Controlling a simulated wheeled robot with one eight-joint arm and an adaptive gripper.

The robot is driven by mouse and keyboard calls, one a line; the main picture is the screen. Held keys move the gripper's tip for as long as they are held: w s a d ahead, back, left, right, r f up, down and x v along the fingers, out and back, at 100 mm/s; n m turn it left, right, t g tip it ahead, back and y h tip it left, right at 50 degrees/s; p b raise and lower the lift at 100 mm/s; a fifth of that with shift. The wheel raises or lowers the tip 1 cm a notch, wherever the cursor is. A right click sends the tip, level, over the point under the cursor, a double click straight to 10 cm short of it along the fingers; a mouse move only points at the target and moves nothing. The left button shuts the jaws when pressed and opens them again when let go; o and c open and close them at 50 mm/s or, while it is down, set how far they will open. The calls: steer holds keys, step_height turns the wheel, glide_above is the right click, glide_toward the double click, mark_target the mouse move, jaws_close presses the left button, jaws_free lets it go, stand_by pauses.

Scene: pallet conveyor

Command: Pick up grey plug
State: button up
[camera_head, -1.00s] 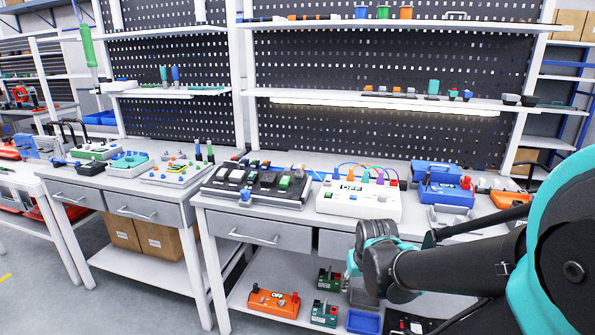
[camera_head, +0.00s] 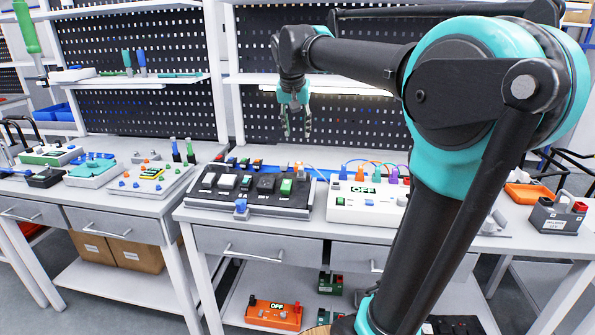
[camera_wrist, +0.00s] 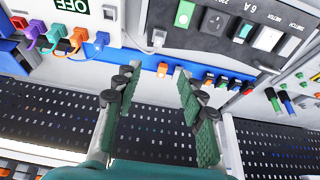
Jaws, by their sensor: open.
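My gripper (camera_head: 297,132) is open and empty, pointing down above the back of the bench. In the wrist view its fingers (camera_wrist: 155,74) stand apart, with the grey plug beyond their tips, not touched.
A blue rail (camera_wrist: 140,62) with several coloured plugs runs behind the panel. Coloured plugs with leads (camera_wrist: 60,38) sit in the white box. The perforated back wall (camera_head: 350,125) and a shelf (camera_head: 345,90) stand close behind my gripper. A dark grey box (camera_head: 557,215) is at right.

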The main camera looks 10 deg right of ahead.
glide_above(301, 167)
steer(key=s, duration=0.2)
step_height(301, 167, down, 10)
steer(key=shift+a+x, duration=0.15)
steer(key=shift+x, duration=1.15)
steer(key=shift+a+x, duration=0.15)
steer(key=shift+x, duration=1.2)
steer(key=shift+w, duration=0.1)
steer(key=shift+c, duration=0.3)
jaws_close()
